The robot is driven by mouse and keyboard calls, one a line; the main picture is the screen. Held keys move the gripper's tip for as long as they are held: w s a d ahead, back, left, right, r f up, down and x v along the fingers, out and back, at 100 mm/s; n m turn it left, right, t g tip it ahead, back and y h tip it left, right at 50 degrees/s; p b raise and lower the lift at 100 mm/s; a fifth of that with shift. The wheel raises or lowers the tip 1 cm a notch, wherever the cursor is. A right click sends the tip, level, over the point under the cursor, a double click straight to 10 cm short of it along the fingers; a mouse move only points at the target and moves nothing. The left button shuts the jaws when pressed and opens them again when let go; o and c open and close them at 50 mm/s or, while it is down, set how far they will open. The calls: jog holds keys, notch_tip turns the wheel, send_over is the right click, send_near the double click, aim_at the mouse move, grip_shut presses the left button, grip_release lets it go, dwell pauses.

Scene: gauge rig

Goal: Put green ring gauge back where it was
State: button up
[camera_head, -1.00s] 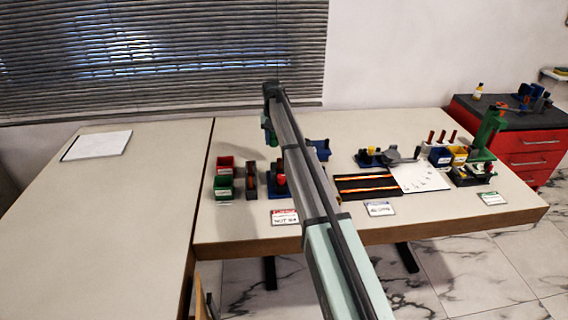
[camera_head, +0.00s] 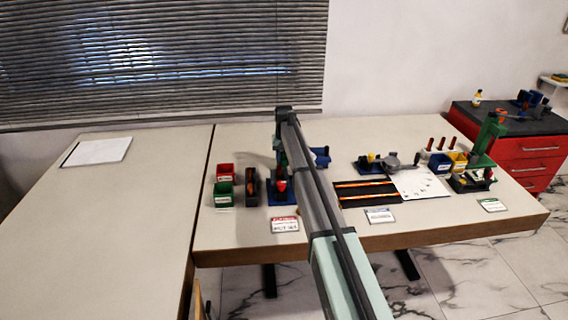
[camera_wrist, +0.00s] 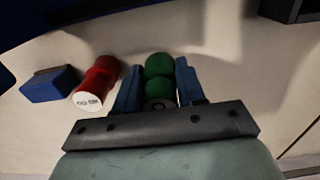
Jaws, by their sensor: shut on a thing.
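The green ring gauge (camera_wrist: 158,66) shows in the wrist view as green rounded shapes between the two blue fingers. My gripper (camera_wrist: 160,85) is shut on it. A red gauge-like piece (camera_wrist: 95,82) with a white labelled end is left of my fingers, apart from them. A blue block (camera_wrist: 50,84) is further left. In the head view, my gripper (camera_head: 281,155) hangs above a blue stand (camera_head: 275,197) with a red part (camera_head: 281,184) on it. My arm hides part of this area. I cannot tell the gap below the held gauge.
A red bin (camera_head: 224,170), a green bin (camera_head: 223,195) and a dark narrow holder (camera_head: 251,187) stand left of the stand. A black tray with orange strips (camera_head: 368,193) lies to the right. The left table (camera_head: 110,230) is mostly clear.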

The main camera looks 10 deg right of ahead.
jog(key=shift+f, duration=0.95)
jog(key=shift+f, duration=0.1)
jog(key=o, duration=1.1)
notch_tip(320, 180, up, 12)
jog(key=shift+r, duration=0.1)
jog(key=shift+o, duration=0.4)
jog(key=o, duration=0.6)
jog(key=d+r, duration=0.3)
jog(key=d, duration=0.1)
jog(key=d+r, duration=0.3)
jog(key=shift+d+r, duration=0.35)
notch_tip(320, 180, down, 10)
jog(key=shift+r, duration=0.2)
